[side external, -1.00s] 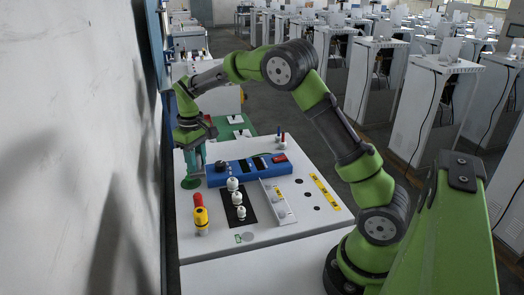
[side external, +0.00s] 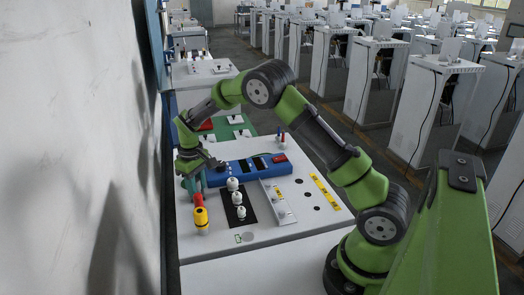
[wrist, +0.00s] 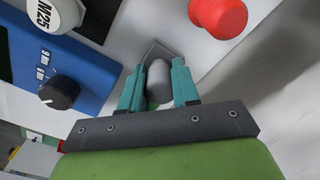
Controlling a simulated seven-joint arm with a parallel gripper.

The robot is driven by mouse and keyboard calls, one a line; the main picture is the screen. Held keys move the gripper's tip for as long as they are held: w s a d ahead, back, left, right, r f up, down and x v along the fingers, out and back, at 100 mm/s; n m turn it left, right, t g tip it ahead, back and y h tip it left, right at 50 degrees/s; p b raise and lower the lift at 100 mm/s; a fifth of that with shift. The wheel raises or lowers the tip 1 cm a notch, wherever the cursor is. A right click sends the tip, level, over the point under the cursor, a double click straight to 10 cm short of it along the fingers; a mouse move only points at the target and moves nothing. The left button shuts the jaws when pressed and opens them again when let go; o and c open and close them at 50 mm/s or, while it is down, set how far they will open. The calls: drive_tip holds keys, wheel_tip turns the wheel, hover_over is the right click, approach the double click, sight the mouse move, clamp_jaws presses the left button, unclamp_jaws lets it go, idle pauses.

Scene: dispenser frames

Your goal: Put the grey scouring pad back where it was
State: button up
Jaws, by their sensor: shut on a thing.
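The grey scouring pad shows in the wrist view as a rounded grey piece (wrist: 158,82) between my teal fingertips, with a grey square-edged shape just beyond it. I cannot tell whether that shape is part of the pad or a mark on the panel. My gripper (wrist: 157,88) is shut on the grey piece. In the side view my gripper (side external: 193,184) is low over the left edge of the white panel, close behind the red-and-yellow piece. The pad is hidden there by the fingers, so I cannot tell whether it touches the panel.
The red-and-yellow piece (side external: 201,217) stands close in front of my gripper; its red top (wrist: 218,14) shows in the wrist view. A blue box (side external: 240,171) with a black knob (wrist: 56,93) is beside it. White knobs (side external: 240,198) stand to the right. The wall is close on the left.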

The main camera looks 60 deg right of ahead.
drive_tip(key=shift+f, duration=0.15)
drive_tip(key=o, duration=1)
